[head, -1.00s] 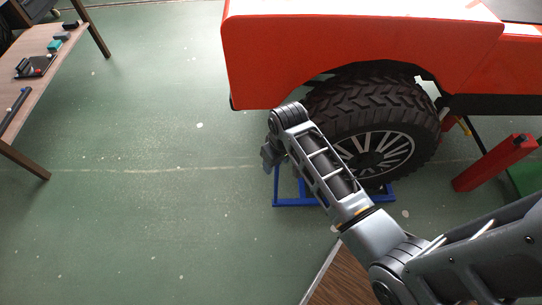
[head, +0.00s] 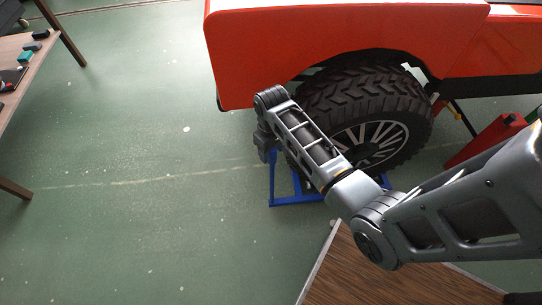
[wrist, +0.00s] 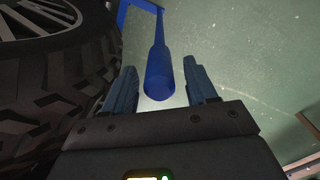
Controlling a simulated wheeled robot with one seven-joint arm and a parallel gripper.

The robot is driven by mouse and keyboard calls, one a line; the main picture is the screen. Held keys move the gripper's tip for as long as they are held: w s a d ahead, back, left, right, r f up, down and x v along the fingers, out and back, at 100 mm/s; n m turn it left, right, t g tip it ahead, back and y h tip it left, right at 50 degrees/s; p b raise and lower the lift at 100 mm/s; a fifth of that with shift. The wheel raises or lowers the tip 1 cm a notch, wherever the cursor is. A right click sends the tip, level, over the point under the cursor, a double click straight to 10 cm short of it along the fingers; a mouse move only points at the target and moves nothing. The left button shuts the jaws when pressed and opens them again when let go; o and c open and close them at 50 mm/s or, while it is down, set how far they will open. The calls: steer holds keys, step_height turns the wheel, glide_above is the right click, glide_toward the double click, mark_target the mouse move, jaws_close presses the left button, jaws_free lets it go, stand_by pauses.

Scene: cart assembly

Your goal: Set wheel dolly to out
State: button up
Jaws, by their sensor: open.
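The blue wheel dolly (head: 296,198) stands on the floor under the large black tyre (head: 365,100), partly hidden by my arm and the tyre. In the wrist view a blue bar of the dolly (wrist: 159,70), with a rounded end, lies between my two open fingers. My gripper (wrist: 155,85) is open and its fingers are on either side of the bar, with a gap showing on both sides. In the head view my gripper (head: 266,150) is at the left side of the dolly, its fingers hard to make out. The tyre also shows in the wrist view (wrist: 55,75), close on the left.
The orange-red vehicle body (head: 350,42) overhangs the tyre. A brown wooden top (head: 385,268) is at the bottom, and a table (head: 14,65) with small items is at the upper left. The green floor left of the dolly is clear.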

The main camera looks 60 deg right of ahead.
steer(key=shift+f+b, duration=0.35)
steer(key=shift+f, duration=1.35)
jaws_close()
